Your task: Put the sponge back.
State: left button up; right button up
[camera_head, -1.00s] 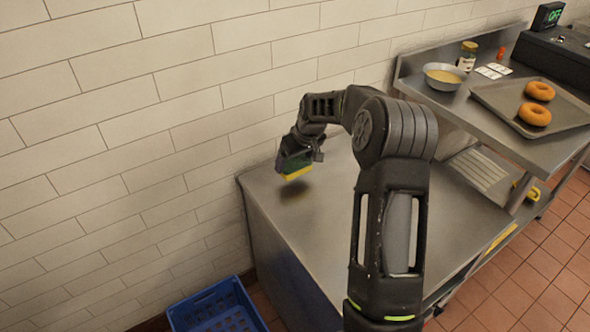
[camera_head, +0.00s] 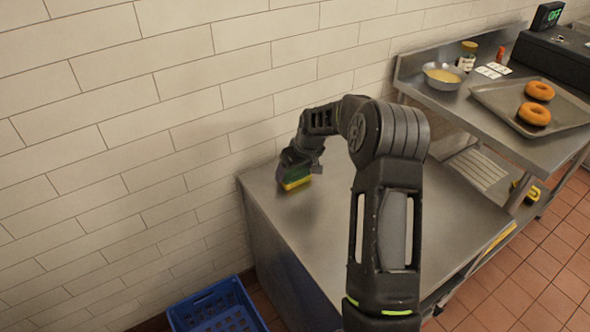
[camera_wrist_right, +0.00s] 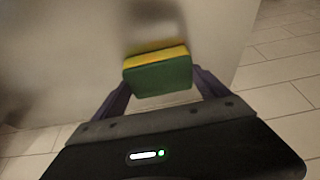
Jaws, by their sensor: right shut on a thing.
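A green and yellow sponge (camera_head: 295,182) is low at the left end of the steel counter (camera_head: 325,230), near the tiled wall. My right gripper (camera_head: 294,166) is shut on it from above. In the right wrist view the sponge (camera_wrist_right: 158,72) sits between the two fingers of my right gripper (camera_wrist_right: 160,88), green side toward the camera and yellow beyond. I cannot tell whether the sponge touches the counter. My left gripper is in neither view.
A raised steel shelf at the right carries a tray (camera_head: 485,98) with two bagels, a bowl (camera_head: 443,75), a jar (camera_head: 467,56) and a dark machine (camera_head: 560,55). A blue crate (camera_head: 215,308) stands on the floor at lower left. The counter around the sponge is clear.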

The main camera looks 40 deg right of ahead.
jog(key=o, duration=1)
jog(key=shift+o, duration=0.2)
jog(key=shift+r, duration=0.35)
jog(key=v, duration=1.1)
jog(key=shift+s+r, duration=0.25)
jog(key=shift+a, duration=0.1)
